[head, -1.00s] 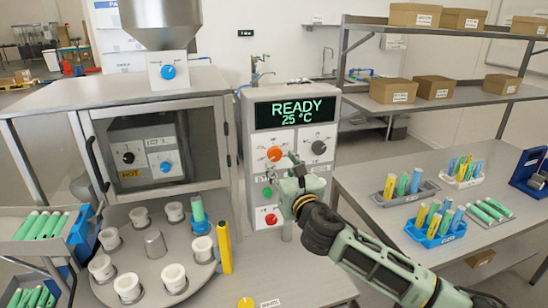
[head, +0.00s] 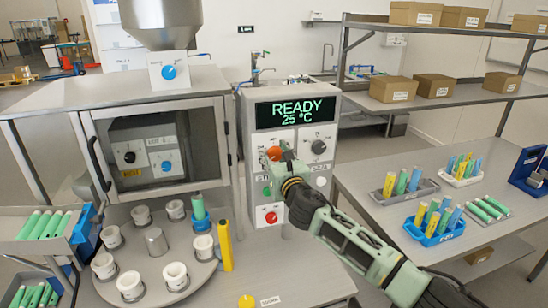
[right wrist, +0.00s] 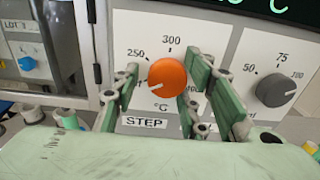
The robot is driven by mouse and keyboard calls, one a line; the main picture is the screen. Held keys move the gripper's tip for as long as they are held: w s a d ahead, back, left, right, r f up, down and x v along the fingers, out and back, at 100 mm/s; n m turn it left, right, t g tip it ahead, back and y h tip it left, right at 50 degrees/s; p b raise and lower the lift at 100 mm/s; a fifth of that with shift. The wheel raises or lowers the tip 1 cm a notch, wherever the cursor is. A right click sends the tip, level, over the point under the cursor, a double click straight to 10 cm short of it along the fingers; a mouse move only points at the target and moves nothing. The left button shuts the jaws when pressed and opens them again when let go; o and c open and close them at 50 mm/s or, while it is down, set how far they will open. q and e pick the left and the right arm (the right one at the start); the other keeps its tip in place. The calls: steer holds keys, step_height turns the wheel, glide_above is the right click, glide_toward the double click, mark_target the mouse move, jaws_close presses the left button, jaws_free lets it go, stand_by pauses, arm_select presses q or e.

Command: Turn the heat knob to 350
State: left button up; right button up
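The orange heat knob (head: 271,153) is on the control panel (head: 258,216) under the display, which reads READY 25 °C. In the right wrist view the orange knob (right wrist: 167,77) has labels 250 and 300 showing, and its white mark points to the lower left. The label to the right of 300 is hidden by a finger. My right gripper (head: 276,158) is at the knob. In the right wrist view its fingers (right wrist: 163,82) are open on both sides of the knob, with gaps visible. I cannot tell whether they touch it. My left gripper is not in view.
A grey knob (head: 318,147) sits right of the orange one. Below are a green button (head: 267,191) and a red knob (head: 271,217). A round tray (head: 205,273) with white cups stands left. A table (head: 365,190) with racks of tubes stands right.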

steer(key=c, duration=1)
